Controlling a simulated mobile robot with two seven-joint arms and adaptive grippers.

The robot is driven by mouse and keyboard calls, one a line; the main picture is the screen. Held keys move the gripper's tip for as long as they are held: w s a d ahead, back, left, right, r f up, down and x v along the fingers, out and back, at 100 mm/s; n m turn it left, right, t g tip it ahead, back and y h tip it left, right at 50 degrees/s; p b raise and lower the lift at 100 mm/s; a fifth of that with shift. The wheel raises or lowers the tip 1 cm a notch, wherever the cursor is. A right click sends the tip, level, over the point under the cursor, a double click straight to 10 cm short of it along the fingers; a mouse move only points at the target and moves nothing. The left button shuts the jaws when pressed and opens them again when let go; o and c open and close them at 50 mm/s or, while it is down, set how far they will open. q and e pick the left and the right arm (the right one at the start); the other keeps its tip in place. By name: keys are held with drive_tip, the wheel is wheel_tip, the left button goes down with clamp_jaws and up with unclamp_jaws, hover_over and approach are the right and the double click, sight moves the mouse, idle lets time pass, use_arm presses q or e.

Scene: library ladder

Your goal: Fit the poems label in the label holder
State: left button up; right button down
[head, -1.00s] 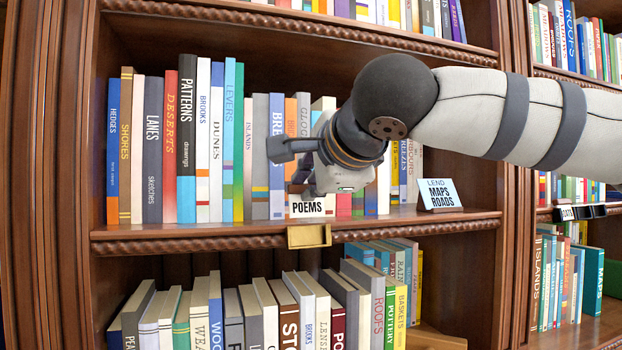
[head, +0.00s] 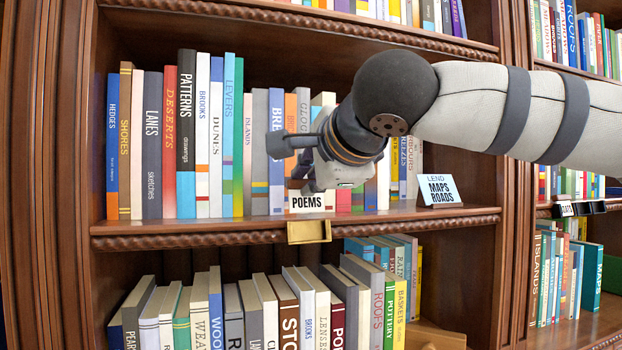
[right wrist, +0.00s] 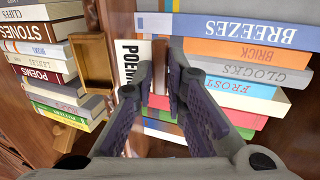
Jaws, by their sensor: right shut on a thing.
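The poems label (head: 306,203) is a white card with black lettering. It stands upright just above the label holder, in front of the books. The label holder (head: 309,232) is a small brass-coloured open frame on the shelf's front edge. My right gripper (head: 308,186) is shut on the label from above. In the right wrist view the label (right wrist: 130,62) shows beside the fingertips (right wrist: 160,92), partly hidden by them, and the holder (right wrist: 92,58) lies to its left. A small gap seems to part label and holder. My left gripper is out of view.
A row of upright books (head: 202,140) stands close behind the label. A small blue and white sign reading Lend Maps Roads (head: 439,190) stands on the shelf to the right. More books (head: 246,318) fill the shelf below. The space in front of the shelf looks free.

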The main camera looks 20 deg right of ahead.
drive_tip(key=shift+s+f, duration=0.25)
drive_tip(key=shift+f, duration=0.8)
drive_tip(key=shift+s+f, duration=0.2)
drive_tip(key=shift+f, duration=0.8)
drive_tip(key=c, duration=1.5)
unclamp_jaws()
drive_tip(key=shift+c, duration=0.2)
approach(307, 210)
drive_tip(key=v, duration=0.4)
drive_tip(key=shift+s, duration=0.45)
